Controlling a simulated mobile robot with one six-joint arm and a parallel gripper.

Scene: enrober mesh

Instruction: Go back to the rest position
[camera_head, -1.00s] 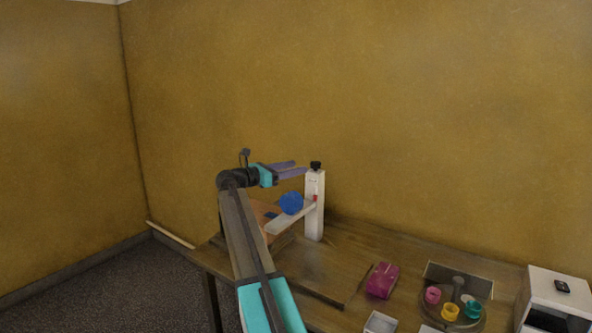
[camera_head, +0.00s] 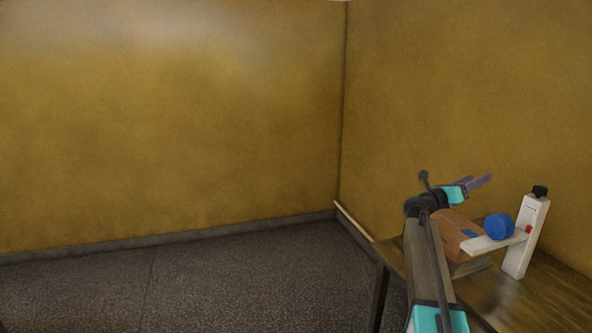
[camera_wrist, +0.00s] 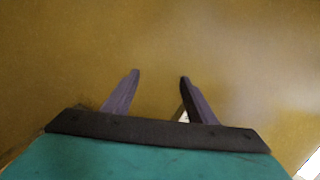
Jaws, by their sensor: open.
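My gripper (camera_head: 483,182) is raised above the back of the wooden table, up and to the left of a white post device. Its two purple fingers are apart and empty. In the wrist view my gripper (camera_wrist: 159,78) faces the plain yellow wall, with nothing between the fingers. A small white patch shows behind the right finger, too little to tell what it is.
The white post (camera_head: 526,240) with a black knob and a white arm carrying a blue round part (camera_head: 499,227) stands on the table (camera_head: 505,300). A brown block (camera_head: 455,232) is beside it. The carpeted floor (camera_head: 200,285) at left is clear.

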